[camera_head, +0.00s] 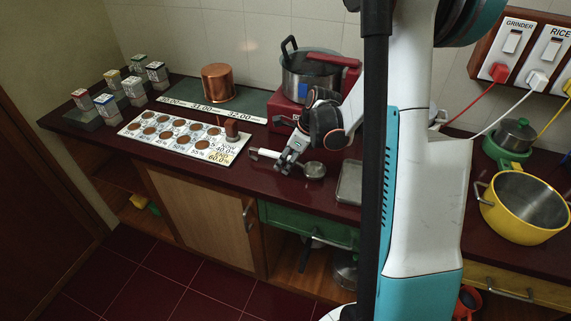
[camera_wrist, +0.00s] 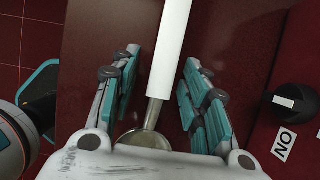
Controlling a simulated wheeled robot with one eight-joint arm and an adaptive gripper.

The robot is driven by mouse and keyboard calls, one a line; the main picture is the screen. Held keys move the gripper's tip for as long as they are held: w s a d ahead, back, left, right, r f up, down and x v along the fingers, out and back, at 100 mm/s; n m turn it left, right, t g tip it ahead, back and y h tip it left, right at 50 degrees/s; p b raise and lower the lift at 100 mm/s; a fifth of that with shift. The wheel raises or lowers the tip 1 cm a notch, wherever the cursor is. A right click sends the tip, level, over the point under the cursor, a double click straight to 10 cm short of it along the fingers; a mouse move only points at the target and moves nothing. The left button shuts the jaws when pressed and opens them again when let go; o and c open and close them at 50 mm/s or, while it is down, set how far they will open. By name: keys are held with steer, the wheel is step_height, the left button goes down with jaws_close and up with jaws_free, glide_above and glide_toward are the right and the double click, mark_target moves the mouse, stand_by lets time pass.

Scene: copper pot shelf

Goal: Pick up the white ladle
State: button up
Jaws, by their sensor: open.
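The white ladle has a white handle (camera_head: 264,153) and a round metal bowl (camera_head: 314,170), and lies on the dark red countertop near its front edge. In the wrist view its white handle (camera_wrist: 170,45) runs between my two fingers, and its metal bowl (camera_wrist: 143,139) is partly hidden behind my gripper's palm. My gripper (camera_head: 286,165) is over the ladle between the handle's end and the bowl. In the wrist view my gripper (camera_wrist: 161,58) is open, with a gap on both sides of the handle.
A red hot plate (camera_head: 280,115) carries a steel pot (camera_head: 305,80) behind my gripper. A metal tray (camera_head: 348,183) lies right of the ladle. A white card with copper discs (camera_head: 165,140) lies to the left. A yellow pot (camera_head: 522,205) stands far right.

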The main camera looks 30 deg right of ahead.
steer(key=shift+r, duration=0.1)
jaws_close()
